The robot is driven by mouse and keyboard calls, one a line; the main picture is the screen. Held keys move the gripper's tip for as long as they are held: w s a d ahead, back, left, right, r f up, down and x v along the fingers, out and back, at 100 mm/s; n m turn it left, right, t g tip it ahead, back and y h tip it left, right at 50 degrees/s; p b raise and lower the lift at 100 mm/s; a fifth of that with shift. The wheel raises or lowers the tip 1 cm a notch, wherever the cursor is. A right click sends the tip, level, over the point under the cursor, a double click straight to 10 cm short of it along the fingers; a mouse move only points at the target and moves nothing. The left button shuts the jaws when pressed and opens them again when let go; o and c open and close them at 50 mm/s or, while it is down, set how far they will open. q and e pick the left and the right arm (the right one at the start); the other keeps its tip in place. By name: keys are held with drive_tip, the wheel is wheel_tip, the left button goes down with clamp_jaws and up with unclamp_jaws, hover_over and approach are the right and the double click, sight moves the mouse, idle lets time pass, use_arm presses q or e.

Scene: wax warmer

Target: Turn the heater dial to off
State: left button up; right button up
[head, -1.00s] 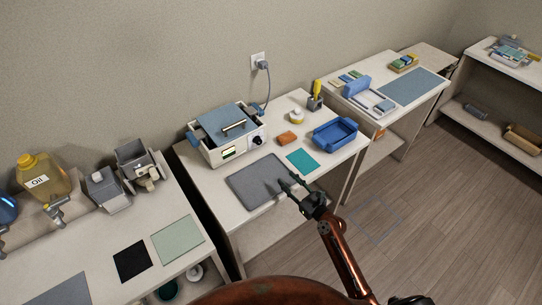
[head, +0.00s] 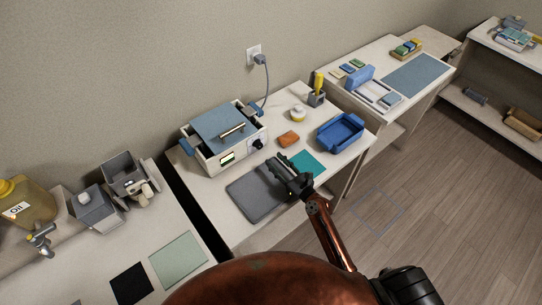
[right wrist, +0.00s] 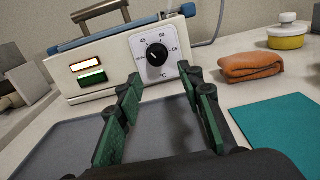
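The wax warmer (head: 213,152) is a white box with a blue-grey lid, on the middle table. Its black heater dial (head: 257,143) is on the front panel; in the right wrist view the dial (right wrist: 157,54) sits on a white plate with temperature marks and a °C sign. Its pointer seems to lean up and left, but the exact setting is too small to tell. My right gripper (head: 279,166) is above the grey mat, in front of the panel. In the right wrist view the gripper (right wrist: 162,82) is open and empty, its green-padded fingers short of the dial. My left gripper is not in view.
The grey mat (head: 254,197) lies before the warmer. An orange folded cloth (head: 289,139), a teal mat (head: 304,162), a yellow-and-white pot (head: 298,114) and a blue tray (head: 341,132) are to its right.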

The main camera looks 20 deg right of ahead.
sight(261, 147)
drive_tip(key=shift+x, duration=0.95)
drive_tip(key=shift+a+b+x, duration=0.25)
drive_tip(key=shift+b+x, duration=0.15)
drive_tip(key=shift+x, duration=1.25)
drive_tip(key=shift+b+x, duration=0.5)
drive_tip(key=shift+x, duration=0.8)
drive_tip(key=shift+w+r, duration=0.1)
drive_tip(key=shift+a+p, duration=0.1)
drive_tip(key=shift+p, duration=0.2)
drive_tip(key=shift+w, duration=0.1)
drive_tip(key=shift+c, duration=0.7)
